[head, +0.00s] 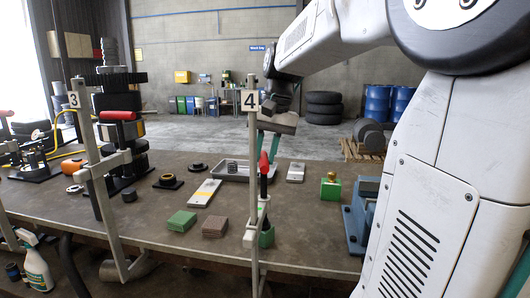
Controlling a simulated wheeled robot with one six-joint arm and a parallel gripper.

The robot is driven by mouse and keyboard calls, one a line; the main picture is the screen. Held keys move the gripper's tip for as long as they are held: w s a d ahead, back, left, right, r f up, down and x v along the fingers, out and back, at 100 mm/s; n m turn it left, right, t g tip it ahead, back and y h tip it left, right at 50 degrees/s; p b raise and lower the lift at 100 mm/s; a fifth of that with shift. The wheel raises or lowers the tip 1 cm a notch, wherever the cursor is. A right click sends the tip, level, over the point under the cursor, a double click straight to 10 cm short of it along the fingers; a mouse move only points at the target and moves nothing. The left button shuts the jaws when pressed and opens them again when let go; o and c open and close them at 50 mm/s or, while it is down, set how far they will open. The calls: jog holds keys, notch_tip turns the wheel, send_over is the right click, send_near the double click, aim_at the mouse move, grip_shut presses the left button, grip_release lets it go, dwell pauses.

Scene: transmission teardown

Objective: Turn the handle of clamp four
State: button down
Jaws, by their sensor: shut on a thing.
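Clamp four is an upright grey bar clamp (252,190) at the bench's front edge, with a white "4" plate (250,100) near its top. Its red handle (264,164) stands roughly upright just right of the bar, above the clamp's sliding arm. My gripper (267,150) comes down from above right, with teal fingers around the top of the red handle. It is shut on the handle. The bar partly hides the wrist and fingers, so the exact contact is hard to see.
The bench (150,222) holds green pads (182,221), brown pads (215,226), a grey tray (236,177), a green block (330,189) and a blue vise-like fixture (355,228).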

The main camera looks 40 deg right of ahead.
dwell(0.3)
jog(key=c, duration=1.3)
grip_release()
jog(key=r, duration=0.5)
jog(key=s+d+r, duration=0.1)
jog(key=r, duration=0.1)
jog(key=shift+d+r, duration=0.1)
jog(key=shift+r, duration=0.25)
jog(key=shift+w+a+f, duration=0.15)
jog(key=shift+w+f, duration=0.1)
jog(key=shift+f, duration=1.05)
jog(key=shift+w+a+f, duration=0.15)
jog(key=shift+w+f, duration=0.05)
jog(key=shift+f, duration=1.1)
jog(key=shift+w+a+f, duration=0.15)
jog(key=shift+w+f, duration=0.1)
jog(key=shift+f, duration=1.05)
